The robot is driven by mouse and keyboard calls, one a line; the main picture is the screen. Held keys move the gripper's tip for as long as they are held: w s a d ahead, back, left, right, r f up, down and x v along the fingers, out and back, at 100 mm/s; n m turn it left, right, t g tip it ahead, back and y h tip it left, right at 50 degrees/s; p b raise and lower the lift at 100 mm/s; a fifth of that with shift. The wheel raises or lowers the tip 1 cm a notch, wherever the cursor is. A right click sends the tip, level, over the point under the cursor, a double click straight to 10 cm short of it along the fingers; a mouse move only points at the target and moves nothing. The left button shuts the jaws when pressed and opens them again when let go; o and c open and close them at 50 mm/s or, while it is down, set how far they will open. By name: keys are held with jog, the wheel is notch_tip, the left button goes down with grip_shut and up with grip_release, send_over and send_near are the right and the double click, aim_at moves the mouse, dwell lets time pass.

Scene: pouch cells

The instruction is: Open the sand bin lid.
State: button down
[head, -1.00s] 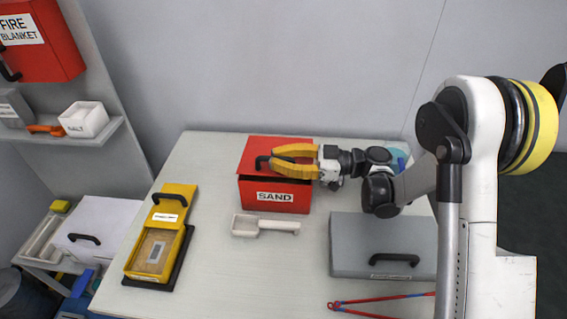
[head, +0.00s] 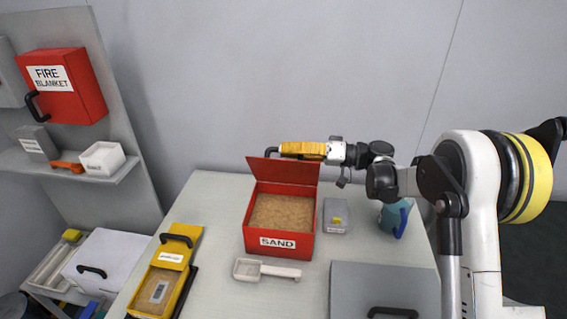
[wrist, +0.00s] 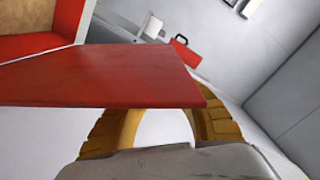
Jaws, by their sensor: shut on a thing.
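The red sand bin (head: 280,243), with its SAND label on the front, stands on the table, its sand (head: 281,212) exposed. Its red lid (head: 290,172) is raised, standing roughly upright at the bin's back edge. My gripper (head: 284,150) reaches in from the right at the lid's upper edge, its yellow fingers shut on the lid's black handle (head: 271,152). In the wrist view the lid (wrist: 120,77) spans the picture in front of the yellow fingers (wrist: 160,112) and hides the fingertips and handle.
A white scoop (head: 267,270) lies in front of the bin. A grey case (head: 385,285) is at front right, a yellow box (head: 168,275) at front left.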

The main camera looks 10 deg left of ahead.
jog(key=w+m, duration=0.3)
jog(key=w, duration=0.3)
jog(key=shift+w+a+r, duration=0.2)
jog(key=shift+w+r, duration=0.05)
jog(key=shift+r, duration=0.1)
jog(key=c, duration=1.4)
grip_release()
jog(key=shift+d, duration=0.1)
jog(key=d, duration=1.2)
jog(key=shift+w, duration=0.35)
